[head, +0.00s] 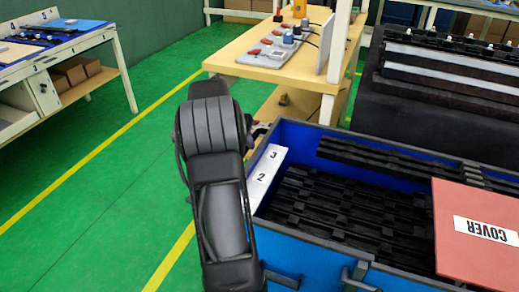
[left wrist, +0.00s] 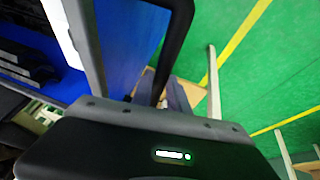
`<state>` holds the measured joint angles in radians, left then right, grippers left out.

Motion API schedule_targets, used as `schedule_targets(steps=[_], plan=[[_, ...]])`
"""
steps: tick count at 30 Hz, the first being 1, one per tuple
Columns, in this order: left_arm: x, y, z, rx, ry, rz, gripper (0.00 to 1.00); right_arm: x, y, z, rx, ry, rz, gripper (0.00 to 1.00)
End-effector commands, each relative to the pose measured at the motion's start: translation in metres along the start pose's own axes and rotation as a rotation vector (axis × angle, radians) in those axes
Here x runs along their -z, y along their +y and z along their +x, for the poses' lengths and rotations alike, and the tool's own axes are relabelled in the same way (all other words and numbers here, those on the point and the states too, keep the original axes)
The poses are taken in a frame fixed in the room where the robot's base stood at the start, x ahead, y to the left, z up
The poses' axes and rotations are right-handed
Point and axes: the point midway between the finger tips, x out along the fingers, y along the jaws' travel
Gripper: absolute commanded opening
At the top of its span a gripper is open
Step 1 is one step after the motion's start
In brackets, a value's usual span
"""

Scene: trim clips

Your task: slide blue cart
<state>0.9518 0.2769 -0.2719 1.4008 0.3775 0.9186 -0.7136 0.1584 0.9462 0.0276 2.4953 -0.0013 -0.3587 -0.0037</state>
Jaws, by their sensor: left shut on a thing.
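The blue cart (head: 318,246) stands at the lower right of the head view, an open blue bin with a dark rim and black handles on its near side. My left arm reaches up from the bottom to the cart's far left corner. My left gripper (head: 259,131) is mostly hidden there behind my own arm. In the left wrist view the cart's blue wall (left wrist: 125,45) shows between its grey rim and a black bar (left wrist: 175,50), apparently a handle. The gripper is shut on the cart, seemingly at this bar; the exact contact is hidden. My right gripper is out of view.
Black trim clips (head: 335,205), a white strip marked 2 and 3 (head: 264,177) and a red COVER panel (head: 470,255) lie in or on the cart. A wooden workbench (head: 236,58) stands beyond. Black racks (head: 440,105) are behind right. Green floor (head: 110,190) is clear at left.

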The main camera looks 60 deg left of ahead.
Motion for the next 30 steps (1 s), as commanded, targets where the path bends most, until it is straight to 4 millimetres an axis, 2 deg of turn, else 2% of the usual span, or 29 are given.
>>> schedule_targets(steps=[13,14,21,30], plan=[[-0.002,0.0044,0.0038,-0.024,-0.014,0.002,0.0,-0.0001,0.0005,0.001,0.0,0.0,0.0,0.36],[-0.002,0.0043,0.0039,-0.023,-0.014,0.002,0.21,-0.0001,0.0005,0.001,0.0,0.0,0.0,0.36],[-0.0011,0.0028,0.0029,-0.019,-0.01,0.002,0.41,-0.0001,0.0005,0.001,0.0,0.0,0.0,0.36],[-0.0004,0.0019,0.0005,-0.017,-0.008,0.001,0.41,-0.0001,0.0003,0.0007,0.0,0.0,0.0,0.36]])
